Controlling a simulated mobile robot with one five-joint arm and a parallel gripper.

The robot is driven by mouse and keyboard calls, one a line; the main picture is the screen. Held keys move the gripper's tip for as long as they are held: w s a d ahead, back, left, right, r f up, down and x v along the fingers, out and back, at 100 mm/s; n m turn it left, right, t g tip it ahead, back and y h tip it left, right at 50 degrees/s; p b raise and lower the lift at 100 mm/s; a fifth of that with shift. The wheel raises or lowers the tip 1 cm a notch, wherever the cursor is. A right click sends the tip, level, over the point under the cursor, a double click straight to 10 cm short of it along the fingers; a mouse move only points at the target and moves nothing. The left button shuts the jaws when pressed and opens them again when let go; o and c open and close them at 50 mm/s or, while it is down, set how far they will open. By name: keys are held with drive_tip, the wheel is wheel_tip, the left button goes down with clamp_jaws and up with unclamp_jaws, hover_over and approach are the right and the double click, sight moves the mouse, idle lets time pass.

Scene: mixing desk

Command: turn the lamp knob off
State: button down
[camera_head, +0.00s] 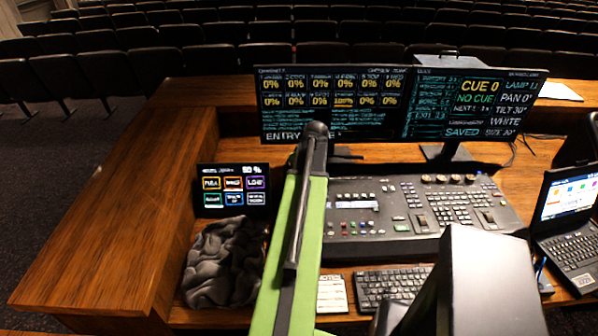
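The lighting console (415,215) lies flat on the wooden desk, right of centre, with rows of buttons and faders. A row of small round knobs (441,179) runs along its back edge. I cannot tell which one, if any, is the lamp knob. My green arm link rises through the middle of the view and hides the console's left edge. I cannot make out my gripper or its fingertips.
A left monitor (330,105), a small touchscreen (233,188), a crumpled grey cloth (225,262), a keyboard (390,287) and a laptop (572,225) crowd the desk (120,215). A dark grey block at lower right covers part of the front. The desk's left wing is bare.

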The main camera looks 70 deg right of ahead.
drive_tip(key=shift+w, duration=0.15)
idle(0.4)
drive_tip(key=c, duration=1.3)
unclamp_jaws()
drive_tip(key=shift+r, duration=0.15)
drive_tip(key=p+v, duration=1.6)
drive_tip(key=v, duration=0.1)
drive_tip(key=shift+s+d, duration=0.15)
drive_tip(key=shift+s, duration=0.1)
